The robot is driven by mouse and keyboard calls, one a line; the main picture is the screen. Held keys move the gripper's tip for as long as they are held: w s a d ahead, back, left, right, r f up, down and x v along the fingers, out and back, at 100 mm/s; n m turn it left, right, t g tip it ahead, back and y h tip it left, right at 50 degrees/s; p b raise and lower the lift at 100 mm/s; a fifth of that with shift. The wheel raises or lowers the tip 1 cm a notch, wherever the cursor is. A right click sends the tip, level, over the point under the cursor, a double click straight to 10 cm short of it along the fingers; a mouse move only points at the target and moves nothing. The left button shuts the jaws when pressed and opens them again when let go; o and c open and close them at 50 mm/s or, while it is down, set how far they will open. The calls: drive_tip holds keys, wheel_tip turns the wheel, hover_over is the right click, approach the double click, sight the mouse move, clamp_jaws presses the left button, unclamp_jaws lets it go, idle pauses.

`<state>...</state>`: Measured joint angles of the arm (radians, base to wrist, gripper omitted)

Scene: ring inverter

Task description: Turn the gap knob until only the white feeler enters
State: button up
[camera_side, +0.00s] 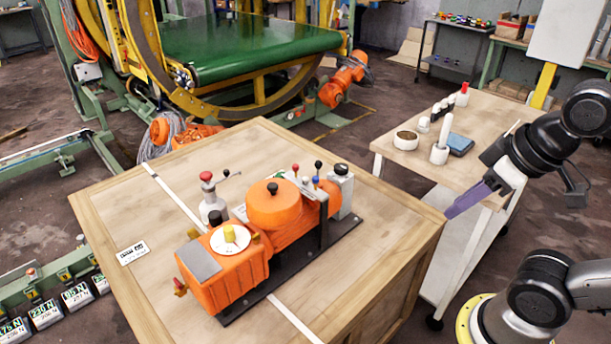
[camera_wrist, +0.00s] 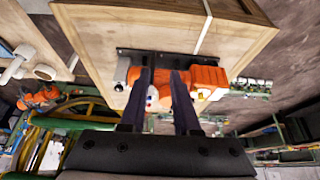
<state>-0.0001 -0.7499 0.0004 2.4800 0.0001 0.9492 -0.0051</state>
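An orange machine (camera_side: 285,222) sits on a dark base plate on a wooden crate top. A yellow knob (camera_side: 229,234) stands on a round white dial at its front left. A dark knob (camera_side: 272,187) tops the orange dome; no label tells which is the gap knob. Small red, white and blue tips (camera_side: 306,180) show behind the dome, too small to identify as feelers. My gripper (camera_side: 452,213) is right of the crate, apart from the machine, seemingly empty. In the wrist view its two fingers (camera_wrist: 163,75) are spread, with the machine (camera_wrist: 206,76) beyond them.
The wooden crate (camera_side: 110,205) has free top around the machine. A cart (camera_side: 480,150) at right holds a round pot (camera_side: 405,140), a white upright (camera_side: 441,145), a blue block (camera_side: 459,145) and small bottles.

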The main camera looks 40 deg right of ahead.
drive_tip(key=w+r, duration=0.7)
drive_tip(key=r, duration=0.3)
drive_tip(key=w+r+g, duration=0.2)
drive_tip(key=w+r, duration=0.2)
drive_tip(key=w, duration=0.8)
drive_tip(key=g, duration=0.3)
hover_over(305, 178)
wheel_tip(305, 178, down, 16)
drive_tip(key=r, duration=0.1)
wheel_tip(305, 178, down, 14)
drive_tip(key=shift+f, duration=0.1)
clamp_jaws()
